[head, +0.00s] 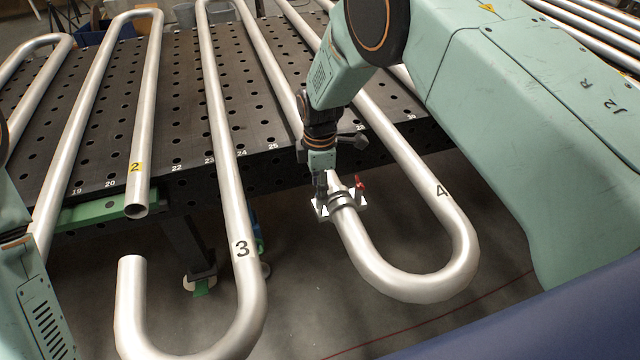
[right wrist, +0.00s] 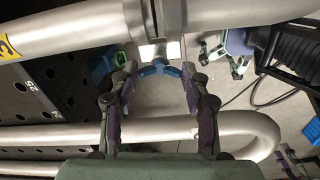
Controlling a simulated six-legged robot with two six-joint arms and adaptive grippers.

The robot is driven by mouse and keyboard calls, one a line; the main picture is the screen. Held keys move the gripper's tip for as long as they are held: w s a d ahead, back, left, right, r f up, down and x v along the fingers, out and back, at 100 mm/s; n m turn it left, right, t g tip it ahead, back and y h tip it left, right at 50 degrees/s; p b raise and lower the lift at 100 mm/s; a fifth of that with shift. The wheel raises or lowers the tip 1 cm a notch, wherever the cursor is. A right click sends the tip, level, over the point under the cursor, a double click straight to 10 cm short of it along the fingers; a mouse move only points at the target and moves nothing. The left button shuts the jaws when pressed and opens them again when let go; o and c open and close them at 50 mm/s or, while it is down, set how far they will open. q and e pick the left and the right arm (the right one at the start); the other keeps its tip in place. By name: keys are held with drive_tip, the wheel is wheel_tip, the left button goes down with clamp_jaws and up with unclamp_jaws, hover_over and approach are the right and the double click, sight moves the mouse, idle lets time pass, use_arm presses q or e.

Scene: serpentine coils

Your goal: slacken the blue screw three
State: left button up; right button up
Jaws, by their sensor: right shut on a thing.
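The blue screw (right wrist: 160,71) shows in the right wrist view as a small winged piece below a pipe joint. My right gripper (right wrist: 159,76) has its fingertips on both sides of the blue screw and is shut on it. In the head view my right gripper (head: 322,198) points down at the clamp (head: 347,202) around the pipe end of the coil marked 4 (head: 400,283); the blue screw is hidden there. A red screw (head: 361,183) stands on the clamp's right side. My left gripper is out of view.
The black perforated table (head: 100,150) carries several silver coils. The coil marked 3 (head: 243,290) and a pipe end tagged yellow 2 (head: 137,185) hang past its front edge. Floor is open below. More pipes (head: 590,30) lie at upper right.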

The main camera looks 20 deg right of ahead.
drive_tip(key=shift+s+f, duration=0.25)
drive_tip(key=o, duration=1.2)
drive_tip(key=shift+w, duration=0.25)
drive_tip(key=shift+c, duration=0.2)
drive_tip(key=shift+r, duration=0.15)
drive_tip(key=shift+r, duration=0.25)
wheel_tip(320, 180, up, 11)
drive_tip(key=shift+r, duration=0.2)
drive_tip(key=shift+s, duration=0.15)
